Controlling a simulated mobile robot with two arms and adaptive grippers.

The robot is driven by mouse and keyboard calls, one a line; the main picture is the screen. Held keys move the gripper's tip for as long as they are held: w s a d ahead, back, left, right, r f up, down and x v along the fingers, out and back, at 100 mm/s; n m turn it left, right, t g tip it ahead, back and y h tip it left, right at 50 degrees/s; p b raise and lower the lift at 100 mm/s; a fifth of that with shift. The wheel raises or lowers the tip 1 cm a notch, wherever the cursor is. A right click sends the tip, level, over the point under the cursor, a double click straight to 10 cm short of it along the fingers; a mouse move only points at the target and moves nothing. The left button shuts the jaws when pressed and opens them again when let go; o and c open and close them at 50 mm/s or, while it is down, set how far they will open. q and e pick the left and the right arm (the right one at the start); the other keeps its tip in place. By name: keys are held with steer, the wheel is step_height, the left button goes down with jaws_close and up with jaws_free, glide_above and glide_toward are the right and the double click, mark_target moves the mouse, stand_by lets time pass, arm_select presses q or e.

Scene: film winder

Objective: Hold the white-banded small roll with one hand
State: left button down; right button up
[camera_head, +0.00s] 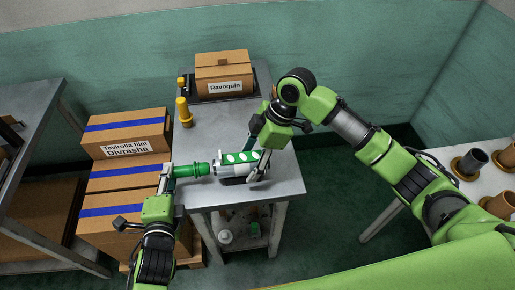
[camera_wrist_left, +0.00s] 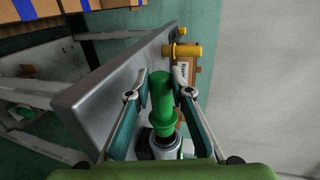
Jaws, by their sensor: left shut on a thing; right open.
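A small green roll (camera_head: 190,170) lies level at the left end of the film winder on the metal table. I cannot make out a white band on it. My left gripper (camera_head: 172,174) is shut on this green roll. In the left wrist view, the green roll (camera_wrist_left: 161,98) stands between the two fingers of my left gripper (camera_wrist_left: 158,82). The winder carries a green-and-white patterned piece (camera_head: 240,158). My right gripper (camera_head: 258,168) is open at the right end of the winder, its fingers hiding part of it.
Yellow spools (camera_head: 184,112) stand at the table's left edge. A labelled carton (camera_head: 222,70) sits at the back of the metal table (camera_head: 283,180). Blue-striped cartons (camera_head: 125,145) are stacked to the left. A side table with several spools (camera_head: 470,163) stands right.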

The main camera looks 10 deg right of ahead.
mark_target(190, 174)
steer(key=shift+a+f, duration=0.2)
steer(key=shift+f, duration=0.3)
steer(key=c, duration=1.4)
steer(key=shift+o, duration=1.4)
steer(key=shift+c, duration=0.3)
arm_select(q)
steer(key=shift+s+d, duration=0.1)
steer(key=shift+d, duration=2.2)
arm_select(e)
steer(key=shift+w, duration=0.1)
arm_select(q)
steer(key=shift+d, duration=0.45)
arm_select(e)
steer(key=shift+a+r, duration=0.1)
steer(key=shift+a, duration=0.05)
